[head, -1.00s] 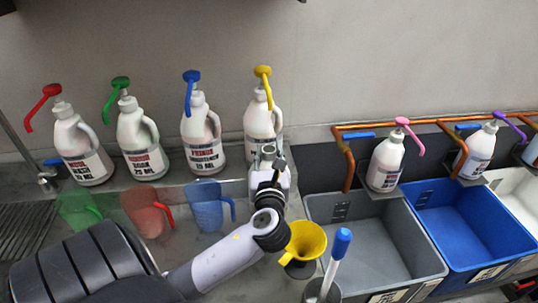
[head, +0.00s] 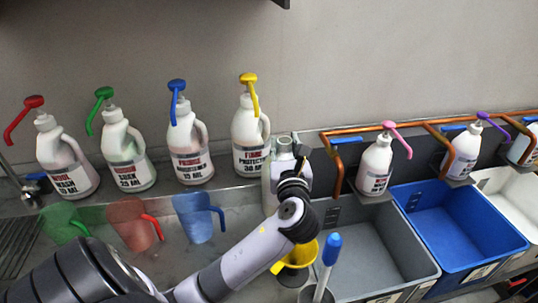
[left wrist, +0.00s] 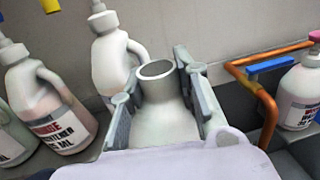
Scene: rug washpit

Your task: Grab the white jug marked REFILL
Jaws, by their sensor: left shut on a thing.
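A white jug with an open round neck (left wrist: 165,122) stands between the fingers of my left gripper (left wrist: 155,85) in the left wrist view. The gripper is shut on it just below the neck. In the head view my left gripper (head: 291,160) holds the jug (head: 270,190) in front of and to the right of the yellow-pump bottle. My wrist and arm hide most of its body. No REFILL marking is readable on the visible part. My right gripper is not in view.
Pump bottles with red, green, blue and yellow (head: 250,135) tops stand along the wall. A yellow funnel (head: 298,258) and a blue-handled tool (head: 329,262) are close to my forearm. Grey (head: 385,262) and blue tubs are right.

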